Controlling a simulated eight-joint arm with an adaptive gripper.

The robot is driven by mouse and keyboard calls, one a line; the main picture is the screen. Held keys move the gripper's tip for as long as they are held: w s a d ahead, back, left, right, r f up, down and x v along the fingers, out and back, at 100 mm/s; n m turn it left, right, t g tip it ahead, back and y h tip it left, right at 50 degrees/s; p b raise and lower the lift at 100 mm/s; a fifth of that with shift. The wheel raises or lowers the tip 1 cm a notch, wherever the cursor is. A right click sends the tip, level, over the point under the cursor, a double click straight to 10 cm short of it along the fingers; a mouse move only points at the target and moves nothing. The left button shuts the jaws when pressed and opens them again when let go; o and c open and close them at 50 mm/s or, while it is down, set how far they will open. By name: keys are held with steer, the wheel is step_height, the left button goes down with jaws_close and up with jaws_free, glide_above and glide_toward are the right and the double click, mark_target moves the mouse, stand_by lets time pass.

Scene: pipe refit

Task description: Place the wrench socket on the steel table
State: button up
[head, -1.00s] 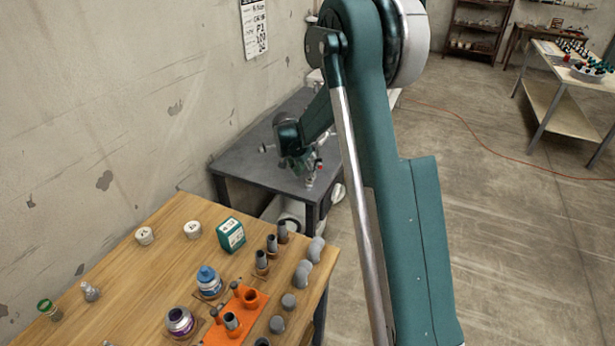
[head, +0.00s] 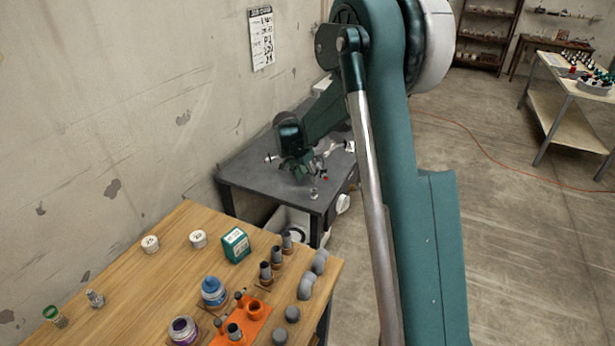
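The steel table (head: 248,178) is the dark grey table beyond the wooden bench, against the wall. My gripper (head: 306,175) is over its front part, small and partly hidden by my own wrist. A small grey metal cylinder (head: 313,193) stands upright on the table near its front edge, just below and right of my gripper, and looks apart from it. It may be the wrench socket, but it is too small to be sure. I cannot tell whether the fingers are open or shut.
The wooden bench (head: 135,285) in front holds bottles, grey pipe fittings, a green box (head: 235,245) and an orange holder (head: 247,318). White-ended fittings (head: 349,146) lie at the steel table's right. A pale container (head: 285,222) sits below its front.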

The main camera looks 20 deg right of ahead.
steer(key=s+a+r+n+t+y, duration=0.1)
steer(key=s+a+r+n, duration=0.2)
steer(key=s+r, duration=0.75)
steer(key=s+a+r+n+t+y, duration=0.1)
steer(key=s+a+r+n, duration=0.2)
steer(key=s+r, duration=0.75)
steer(key=s+a+f+n+t, duration=0.1)
steer(key=s+a+n, duration=0.1)
steer(key=s, duration=1.2)
steer(key=s+a+f+n+t+y, duration=0.1)
steer(key=s+a+n, duration=0.2)
steer(key=s, duration=1.1)
steer(key=shift+t+y, duration=0.3)
steer(key=shift+t, duration=0.1)
steer(key=shift+a+f, duration=0.1)
